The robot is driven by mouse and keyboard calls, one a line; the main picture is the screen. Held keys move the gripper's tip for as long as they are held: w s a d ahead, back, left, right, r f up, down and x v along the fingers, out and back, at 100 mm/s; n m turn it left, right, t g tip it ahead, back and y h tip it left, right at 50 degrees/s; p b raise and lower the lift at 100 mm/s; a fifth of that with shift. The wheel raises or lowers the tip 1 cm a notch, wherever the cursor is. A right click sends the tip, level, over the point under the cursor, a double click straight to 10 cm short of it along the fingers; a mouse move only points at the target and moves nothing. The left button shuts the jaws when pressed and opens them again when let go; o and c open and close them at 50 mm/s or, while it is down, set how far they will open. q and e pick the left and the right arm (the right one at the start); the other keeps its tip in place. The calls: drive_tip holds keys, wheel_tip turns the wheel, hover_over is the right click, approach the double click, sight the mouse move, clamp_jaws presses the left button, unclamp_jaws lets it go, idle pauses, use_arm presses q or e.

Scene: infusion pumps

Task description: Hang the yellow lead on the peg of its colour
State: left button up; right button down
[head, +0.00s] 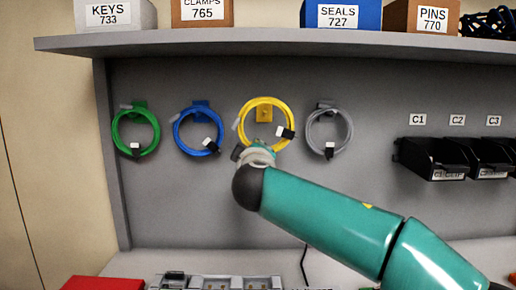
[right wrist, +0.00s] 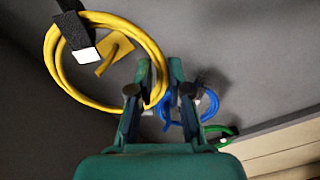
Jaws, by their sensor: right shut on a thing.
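The yellow lead (head: 291,112), a coil with a black-and-white tag, is upright in front of the back panel in the head view. The yellow peg (head: 264,113) shows inside its ring. In the right wrist view the coil (right wrist: 158,57) runs between my right gripper's fingers, with the yellow peg (right wrist: 118,46) seen through the ring. I cannot tell whether the coil rests on the peg or is in front of it. My right gripper (right wrist: 160,75) is shut on the coil's lower part; in the head view it (head: 257,148) is partly hidden by its wrist. My left gripper is out of view.
A green lead (head: 115,138), a blue lead (head: 177,138) and a grey lead (head: 348,138) hang beside it. A shelf (head: 300,43) with labelled boxes is above. Black bins (head: 432,158) are at the right. A red object (head: 100,283) lies at the bottom left.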

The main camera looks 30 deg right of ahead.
drive_tip(key=w+d+f+p, duration=0.1)
drive_tip(key=w+d+f, duration=0.1)
drive_tip(key=w, duration=0.3)
drive_tip(key=shift+w+d, duration=0.2)
drive_tip(key=shift+d, duration=0.45)
idle(0.4)
drive_tip(key=shift+f, duration=0.1)
drive_tip(key=c, duration=1)
unclamp_jaws()
drive_tip(key=shift+s+a, duration=0.1)
drive_tip(key=shift+s, duration=0.05)
